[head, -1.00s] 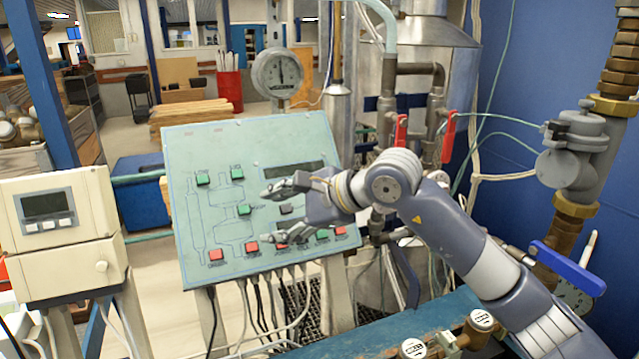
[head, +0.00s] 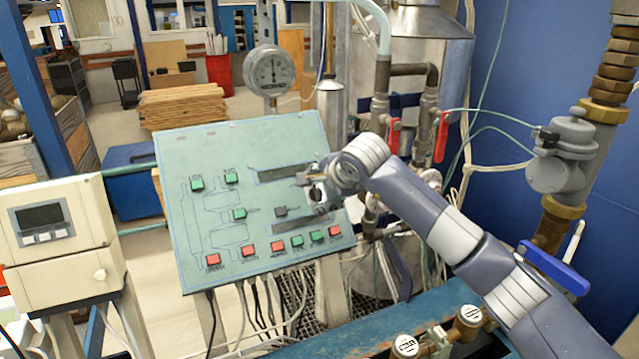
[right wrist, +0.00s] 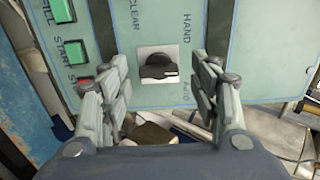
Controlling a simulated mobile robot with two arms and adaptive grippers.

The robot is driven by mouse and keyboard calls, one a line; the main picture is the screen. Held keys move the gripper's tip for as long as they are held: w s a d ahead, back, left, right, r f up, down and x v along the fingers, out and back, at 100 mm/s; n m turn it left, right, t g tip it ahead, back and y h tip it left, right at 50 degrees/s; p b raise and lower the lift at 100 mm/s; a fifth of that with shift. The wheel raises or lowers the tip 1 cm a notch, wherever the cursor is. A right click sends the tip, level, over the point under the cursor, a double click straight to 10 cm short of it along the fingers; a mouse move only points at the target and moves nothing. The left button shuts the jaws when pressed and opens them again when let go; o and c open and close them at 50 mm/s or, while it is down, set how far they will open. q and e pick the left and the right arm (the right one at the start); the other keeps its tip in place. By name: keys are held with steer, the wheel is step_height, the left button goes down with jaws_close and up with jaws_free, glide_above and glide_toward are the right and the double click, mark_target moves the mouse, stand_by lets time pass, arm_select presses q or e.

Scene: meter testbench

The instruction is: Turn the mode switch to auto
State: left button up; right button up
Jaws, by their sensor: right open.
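In the right wrist view my right gripper (right wrist: 159,80) is open, with one finger on each side of the switch and a gap to the knob on both sides. In the head view my right gripper (head: 316,188) is in front of the panel's right part and hides the switch. My left gripper is not in view.
A dark display (head: 285,172) is above. Cables hang below the panel. A cream meter box (head: 60,240) stands at left; pipes and red-handled valves (head: 393,135) stand behind my right arm.

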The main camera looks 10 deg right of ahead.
steer(key=shift+w+a+f, duration=0.1)
steer(key=shift+w+f, duration=0.2)
steer(key=shift+f, duration=0.05)
steer(key=c, duration=1)
steer(key=shift+f+b, duration=0.15)
steer(key=shift+b, duration=0.35)
steer(key=shift+c, duration=0.2)
steer(key=m+b, duration=0.6)
steer(key=b, duration=0.3)
steer(key=shift+f+m, duration=0.1)
steer(key=shift+m, duration=0.3)
steer(key=shift+r+m+b, duration=0.2)
steer(key=shift+m+b, duration=0.9)
steer(key=shift+b, duration=0.1)
